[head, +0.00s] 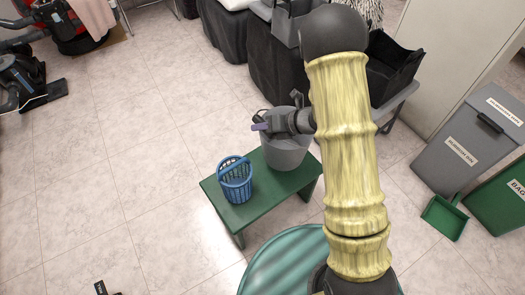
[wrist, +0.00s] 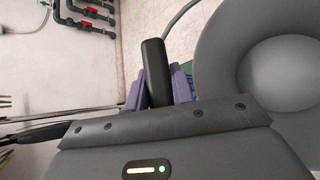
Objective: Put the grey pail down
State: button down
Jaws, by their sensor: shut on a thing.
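The grey pail (head: 285,155) appears over the right part of the green bench (head: 250,203) in the head view. I cannot tell whether its base rests on the bench. My gripper (head: 263,126) is at the pail's upper left side, partly hidden by my arm. In the wrist view, the purple fingers of my gripper (wrist: 157,88) are shut on the black grip (wrist: 154,65) of the pail's handle. The pail (wrist: 213,75) also shows at the right there, its round opening facing the camera.
A blue basket (head: 235,182) stands on the bench, left of the pail. Grey (head: 462,145) and green (head: 503,205) bins and a green dustpan (head: 444,217) are at the right. Black crates (head: 390,70) are behind. The floor left of the bench is clear.

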jog(key=f, duration=0.2)
jog(key=shift+d+f, duration=0.2)
jog(key=shift+f, duration=0.2)
jog(key=shift+s+a, duration=0.1)
jog(key=shift+f, duration=0.1)
jog(key=shift+a+f+b, duration=0.1)
jog(key=shift+f+b, duration=0.6)
jog(key=shift+f, duration=1.05)
